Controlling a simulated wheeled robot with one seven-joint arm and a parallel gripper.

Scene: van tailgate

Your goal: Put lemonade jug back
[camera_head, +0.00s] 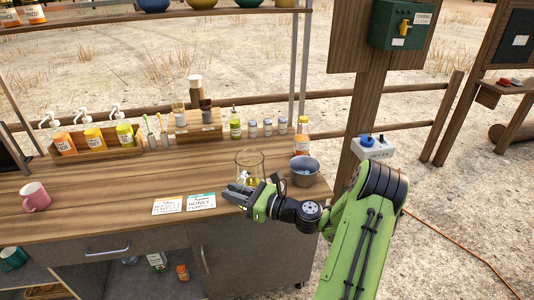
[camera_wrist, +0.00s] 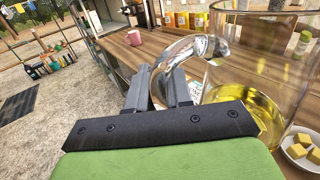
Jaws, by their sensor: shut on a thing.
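The lemonade jug (camera_head: 252,164) is a clear glass jug with a little yellow liquid in the bottom. It stands upright at the right part of the wooden counter, near the front edge. In the wrist view the jug (camera_wrist: 262,85) fills the right side, with its glass handle on the left. My gripper (camera_head: 240,190) is at the jug's front left. In the wrist view my gripper's two dark fingers (camera_wrist: 160,85) are closed around the lower part of the handle. I cannot tell whether the jug's base touches the counter.
A metal pot (camera_head: 304,171) stands close right of the jug. Bottles and shakers line the back. A small plate of yellow cubes (camera_wrist: 302,148) is beside the jug.

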